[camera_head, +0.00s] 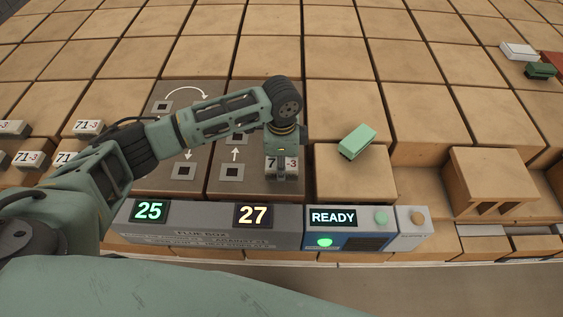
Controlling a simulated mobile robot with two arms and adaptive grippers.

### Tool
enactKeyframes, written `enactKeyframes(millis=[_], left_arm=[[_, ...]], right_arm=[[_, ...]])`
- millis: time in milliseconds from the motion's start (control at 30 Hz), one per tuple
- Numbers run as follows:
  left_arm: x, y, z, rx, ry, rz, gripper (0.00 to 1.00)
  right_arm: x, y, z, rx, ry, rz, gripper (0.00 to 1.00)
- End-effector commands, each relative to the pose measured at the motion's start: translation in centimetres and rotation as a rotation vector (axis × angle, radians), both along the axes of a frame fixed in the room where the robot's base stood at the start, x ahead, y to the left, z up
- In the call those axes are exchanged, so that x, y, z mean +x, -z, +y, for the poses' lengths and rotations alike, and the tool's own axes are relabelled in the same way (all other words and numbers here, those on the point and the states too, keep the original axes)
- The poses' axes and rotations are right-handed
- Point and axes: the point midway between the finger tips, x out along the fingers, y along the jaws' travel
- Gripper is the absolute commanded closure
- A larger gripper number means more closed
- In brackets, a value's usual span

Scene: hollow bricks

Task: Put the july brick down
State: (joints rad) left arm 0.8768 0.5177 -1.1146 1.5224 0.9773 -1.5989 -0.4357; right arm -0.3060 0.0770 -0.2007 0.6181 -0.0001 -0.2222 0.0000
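My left gripper (282,162) points down over the right grey panel of the flue box (210,222). Its fingers close on a white brick (292,169) marked "7", then a hidden character, then "-3". One finger covers the middle of the label. The brick is at the panel's right edge, near the display. I cannot tell whether it touches the panel. No brick shows the word July. My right gripper is not in view.
A green brick (357,141) lies on a tan block (352,178) to the right of the gripper. Several white "71-3" bricks (88,128) stand at left. The display (333,218) reads READY; others read 25 and 27. A hollow tan block (490,178) stands at right.

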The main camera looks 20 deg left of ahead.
Motion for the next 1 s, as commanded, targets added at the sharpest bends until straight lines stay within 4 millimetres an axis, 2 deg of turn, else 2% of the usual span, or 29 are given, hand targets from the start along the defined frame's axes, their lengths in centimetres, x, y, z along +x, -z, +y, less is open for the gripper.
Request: enactKeyframes(millis=[33, 67, 267, 667, 767, 1000], left_arm=[[0.0, 0.1, 0.0, -0.001, 0.0, 0.0, 1.0], [0.0, 0.2, 0.0, 0.0, 0.0, 0.001, 0.61], [0.0, 0.2, 0.0, 0.0, 0.0, 0.001, 0.43], [0.0, -0.4, 0.0, -0.001, 0.0, -0.001, 0.43], [0.1, -1.7, 0.0, -0.002, 0.0, -0.003, 0.43], [0.1, -6.8, -0.1, -0.003, 0.001, -0.005, 0.43]], right_arm=[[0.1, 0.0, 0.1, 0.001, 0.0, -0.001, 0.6], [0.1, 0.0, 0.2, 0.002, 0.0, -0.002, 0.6], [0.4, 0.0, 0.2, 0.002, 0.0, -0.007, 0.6], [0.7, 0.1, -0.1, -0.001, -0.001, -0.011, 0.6], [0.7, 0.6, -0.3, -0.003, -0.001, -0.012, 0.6], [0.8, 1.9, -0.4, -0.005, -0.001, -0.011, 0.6]])
